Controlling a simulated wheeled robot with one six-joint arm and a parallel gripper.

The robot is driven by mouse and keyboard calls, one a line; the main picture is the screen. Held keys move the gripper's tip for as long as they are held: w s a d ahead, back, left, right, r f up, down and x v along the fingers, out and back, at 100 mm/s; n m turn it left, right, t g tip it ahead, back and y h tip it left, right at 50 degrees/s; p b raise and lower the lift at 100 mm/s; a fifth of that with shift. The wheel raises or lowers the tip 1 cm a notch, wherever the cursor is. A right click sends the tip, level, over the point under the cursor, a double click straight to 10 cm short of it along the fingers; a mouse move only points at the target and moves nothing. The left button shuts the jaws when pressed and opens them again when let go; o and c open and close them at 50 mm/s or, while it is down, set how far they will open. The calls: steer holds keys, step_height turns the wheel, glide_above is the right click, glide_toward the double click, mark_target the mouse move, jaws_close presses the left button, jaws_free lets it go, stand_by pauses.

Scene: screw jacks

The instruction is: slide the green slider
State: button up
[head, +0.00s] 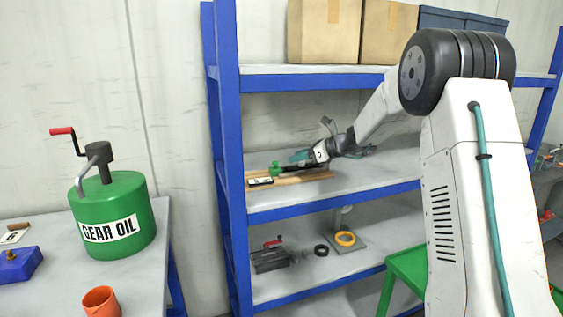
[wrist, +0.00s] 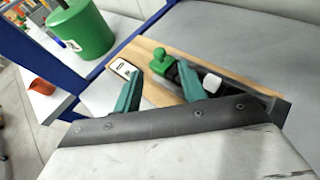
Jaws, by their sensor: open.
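The green slider (wrist: 162,62) sits on a dark rail fixed to a wooden board (wrist: 148,49). In the head view the slider (head: 276,169) shows small on the board (head: 318,175), on the blue rack's middle shelf. My gripper (wrist: 159,70) is open, with one teal finger to the left and one to the right of the slider in the wrist view. Gaps show between the fingers and the slider, and whether the fingers are level with it I cannot tell. In the head view my gripper (head: 298,160) is at the board, its fingers partly hidden. A white block (wrist: 212,83) sits on the rail.
A black-and-white label (wrist: 124,69) is at the board's left end. The blue rack's upper shelf (head: 270,70) holds boxes above the board. A green gear oil can (head: 112,210) and an orange cup (head: 102,301) stand on the left table. The shelf behind the board looks clear.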

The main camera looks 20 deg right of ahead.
mark_target(277, 162)
steer(key=x, duration=0.7)
steer(key=shift+a+f, duration=0.1)
steer(key=shift+f, duration=0.05)
steer(key=shift+c, duration=0.2)
